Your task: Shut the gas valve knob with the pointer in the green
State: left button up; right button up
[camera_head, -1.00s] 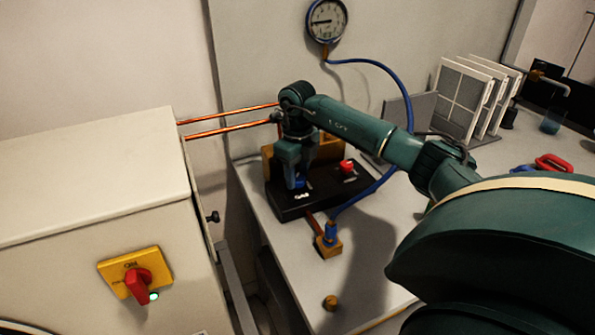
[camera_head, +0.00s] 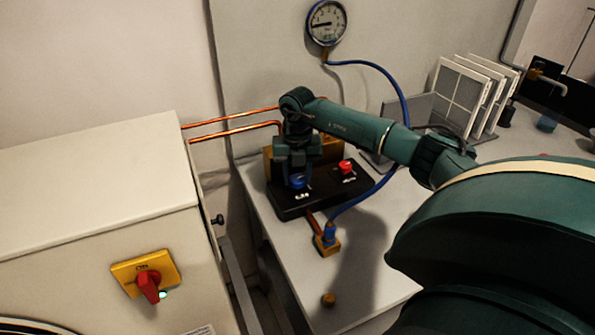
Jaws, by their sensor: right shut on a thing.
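The black valve block (camera_head: 325,192) stands on the bench with a blue knob (camera_head: 298,182) at its left and a red knob (camera_head: 346,167) at its right. White lettering below the blue knob is too small to read surely. My right gripper (camera_head: 297,176) points down over the blue knob and is shut on it; the fingers partly hide the knob. The round gauge (camera_head: 327,23) hangs on the wall above, its dark pointer toward the left. I cannot make out a green zone on its dial. My left gripper is out of view.
A blue hose (camera_head: 404,110) runs from the gauge to a brass fitting (camera_head: 327,246) in front of the block. Copper pipes (camera_head: 230,131) enter at left. A cabinet with a red switch (camera_head: 149,286) stands left. White panels (camera_head: 463,95) stand at right. A brass cap (camera_head: 328,300) lies in front.

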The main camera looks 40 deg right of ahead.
aim_at(297, 178)
jog(key=shift+m, duration=0.7)
jog(key=o, duration=1)
notch_tip(297, 178, up, 13)
jog(key=shift+r+b, duration=0.1)
jog(key=shift+b, duration=0.25)
dwell(1.5)
